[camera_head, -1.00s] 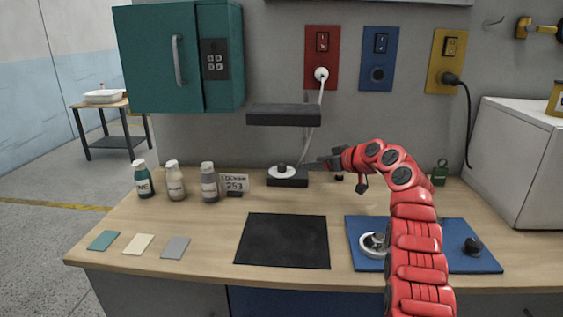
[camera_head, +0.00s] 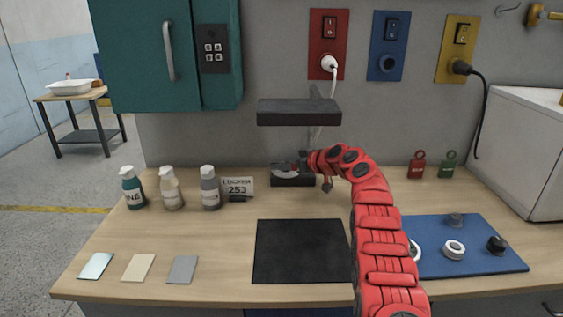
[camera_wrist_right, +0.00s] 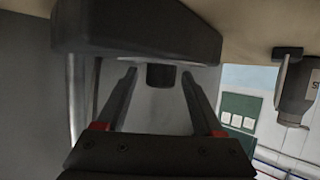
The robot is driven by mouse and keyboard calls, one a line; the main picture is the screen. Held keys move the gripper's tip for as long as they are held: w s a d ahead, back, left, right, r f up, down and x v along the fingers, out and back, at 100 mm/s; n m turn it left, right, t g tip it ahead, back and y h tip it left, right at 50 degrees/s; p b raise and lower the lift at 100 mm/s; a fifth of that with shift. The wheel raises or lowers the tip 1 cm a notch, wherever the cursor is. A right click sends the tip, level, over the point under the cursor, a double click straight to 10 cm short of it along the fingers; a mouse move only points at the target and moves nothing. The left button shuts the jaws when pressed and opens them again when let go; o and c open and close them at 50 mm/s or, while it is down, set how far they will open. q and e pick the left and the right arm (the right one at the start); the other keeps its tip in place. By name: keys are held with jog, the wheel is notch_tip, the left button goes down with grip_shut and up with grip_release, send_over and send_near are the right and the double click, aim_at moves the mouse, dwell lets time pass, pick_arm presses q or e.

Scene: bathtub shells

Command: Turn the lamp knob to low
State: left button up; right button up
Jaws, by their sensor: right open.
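The desk lamp has a dark flat head (camera_head: 299,113) above a dark base (camera_head: 292,182) with a pale disc on top. My right gripper (camera_head: 290,168) is over this base and hides most of the knob in the head view. In the right wrist view the lamp base (camera_wrist_right: 140,32) is at the top, with the dark lamp knob (camera_wrist_right: 160,75) pointing down from it. The open fingers of my right gripper (camera_wrist_right: 159,78) appear on either side of the knob, with a gap at each side. The knob's setting cannot be read. My left gripper is not in view.
Several bottles (camera_head: 171,190) and a number sign (camera_head: 239,186) stand left of the lamp. A black mat (camera_head: 300,276) lies in front. A blue board (camera_head: 480,263) with knobs is at right. A red outlet plate (camera_head: 321,70) holds the white plug.

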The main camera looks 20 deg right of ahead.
grip_shut()
dwell(0.3)
